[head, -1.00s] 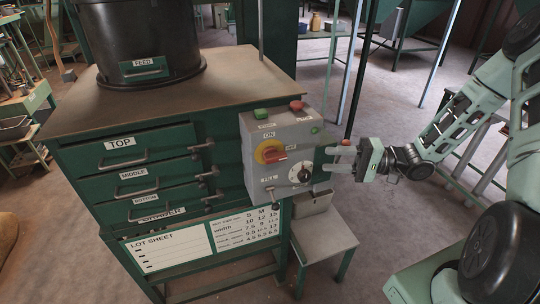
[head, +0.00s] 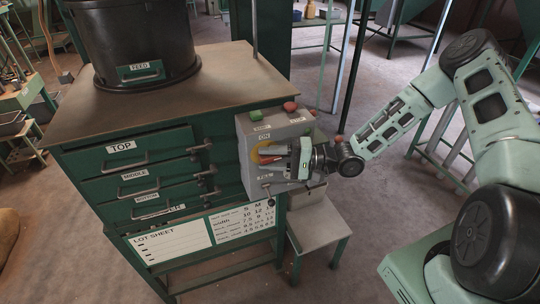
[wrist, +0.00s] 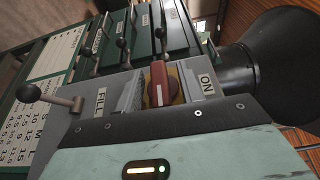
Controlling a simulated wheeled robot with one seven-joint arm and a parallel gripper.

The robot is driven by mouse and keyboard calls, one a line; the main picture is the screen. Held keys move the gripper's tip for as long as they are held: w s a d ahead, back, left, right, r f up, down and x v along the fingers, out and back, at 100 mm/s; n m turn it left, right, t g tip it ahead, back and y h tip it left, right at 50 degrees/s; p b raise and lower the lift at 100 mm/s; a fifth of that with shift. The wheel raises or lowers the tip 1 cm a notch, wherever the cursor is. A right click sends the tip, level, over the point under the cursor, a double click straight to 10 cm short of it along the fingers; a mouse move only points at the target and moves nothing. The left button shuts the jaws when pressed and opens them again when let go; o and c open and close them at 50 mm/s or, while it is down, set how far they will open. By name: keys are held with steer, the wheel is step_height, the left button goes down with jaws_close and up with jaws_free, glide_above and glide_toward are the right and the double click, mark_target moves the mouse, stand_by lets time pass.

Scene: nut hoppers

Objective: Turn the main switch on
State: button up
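The main switch is a red handle (wrist: 158,85) on a yellow plate, on the face of the grey control box (head: 245,135). The handle lies across the box, not toward the ON label (wrist: 207,84). In the head view my gripper (head: 276,160) covers most of the switch, and only part of the yellow plate shows. In the wrist view the gripper's ridged fingers stand on either side of the red handle, with a narrow gap showing yellow on the ON side. The gripper looks open around the handle; I cannot tell if either finger touches it.
A green button (head: 256,115) and a red button (head: 290,106) stand on top of the box. A small lever (head: 268,196) sticks out low on the box, near the FILL label (wrist: 101,102). The drawer cabinet (head: 100,215) is to the left, and a low stool (head: 320,225) stands below.

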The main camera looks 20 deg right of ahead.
steer(key=c, duration=0.6)
